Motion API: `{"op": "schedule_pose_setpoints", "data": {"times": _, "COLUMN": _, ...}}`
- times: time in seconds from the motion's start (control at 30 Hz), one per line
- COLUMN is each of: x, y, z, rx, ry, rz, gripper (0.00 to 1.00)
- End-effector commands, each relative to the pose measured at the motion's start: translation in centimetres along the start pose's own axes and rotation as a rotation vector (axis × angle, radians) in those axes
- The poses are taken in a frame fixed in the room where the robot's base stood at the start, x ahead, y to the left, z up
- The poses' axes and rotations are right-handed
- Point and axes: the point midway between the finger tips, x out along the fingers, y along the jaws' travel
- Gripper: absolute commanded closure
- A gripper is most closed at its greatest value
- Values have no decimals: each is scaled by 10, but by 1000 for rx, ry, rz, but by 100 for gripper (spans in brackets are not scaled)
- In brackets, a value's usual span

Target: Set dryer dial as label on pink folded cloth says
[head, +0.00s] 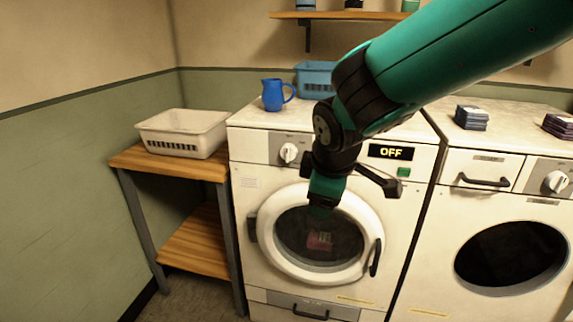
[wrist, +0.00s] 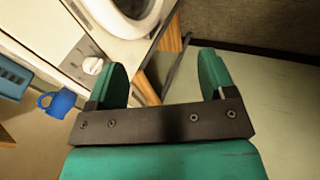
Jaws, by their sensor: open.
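The front-loading machine (head: 250,215) with a round glass door (head: 372,232) has a white dial (head: 289,152) at its upper left and a display (head: 390,152) reading OFF. The dial also shows in the wrist view (wrist: 93,66). A pinkish-red folded cloth (head: 319,241) with a pale patch shows dimly behind the door glass; its writing is too small to read. My gripper (head: 322,200) hangs in front of the door, below and right of the dial. In the wrist view my gripper (wrist: 160,75) is open and empty, with the dial beyond its left finger.
A blue jug (head: 273,95) and a blue basket (head: 315,80) stand on top. A white basket (head: 185,131) sits on the wooden table at left. The right machine (head: 440,225) has a drawer and its own dial (head: 556,181); dark folded cloths (head: 471,119) lie on it.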

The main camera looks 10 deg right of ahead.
Motion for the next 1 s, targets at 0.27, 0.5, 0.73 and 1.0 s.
{"op": "schedule_pose_setpoints", "data": {"times": 0.27, "x": 103, "y": 54, "z": -83, "rx": -788, "ry": -404, "rz": 556, "gripper": 24}}
{"op": "schedule_pose_setpoints", "data": {"times": 0.5, "x": 109, "y": 38, "z": -127, "rx": -1218, "ry": -821, "rz": 799, "gripper": 24}}
{"op": "schedule_pose_setpoints", "data": {"times": 0.73, "x": 102, "y": 36, "z": -135, "rx": -1296, "ry": -929, "rz": 835, "gripper": 24}}
{"op": "schedule_pose_setpoints", "data": {"times": 1.0, "x": 103, "y": 52, "z": -135, "rx": -1295, "ry": -928, "rz": 830, "gripper": 24}}
